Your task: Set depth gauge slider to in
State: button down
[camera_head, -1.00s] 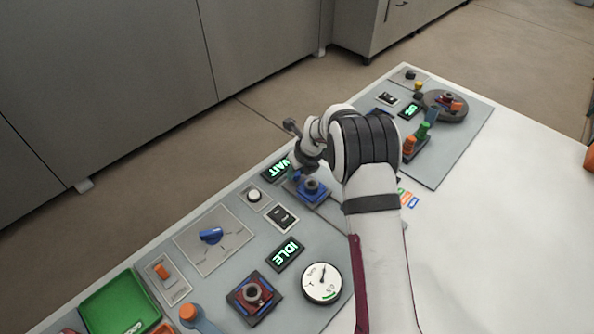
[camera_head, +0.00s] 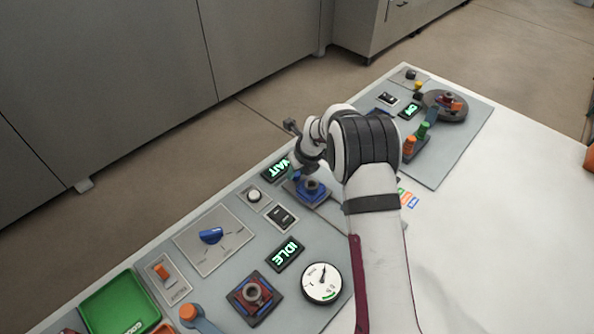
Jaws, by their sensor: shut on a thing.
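My gripper (camera_head: 309,164) is at the far edge of the console, low over a blue block with a grey ring (camera_head: 313,187) on a grey plate. My wrist hides most of the fingers. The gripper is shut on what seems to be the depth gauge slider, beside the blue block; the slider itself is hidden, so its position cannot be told.
A green WAIT display (camera_head: 275,169) and a white button (camera_head: 254,195) are just left of the gripper. A blue knob (camera_head: 211,236), an IDLE display (camera_head: 286,254) and a round dial (camera_head: 322,283) are nearer.

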aim_at(308, 182)
jog(key=s+d, duration=0.3)
jog(key=shift+s+d, duration=0.15)
jog(key=c, duration=0.6)
grip_release()
jog(key=v, duration=1.6)
jog(key=shift+f, duration=0.1)
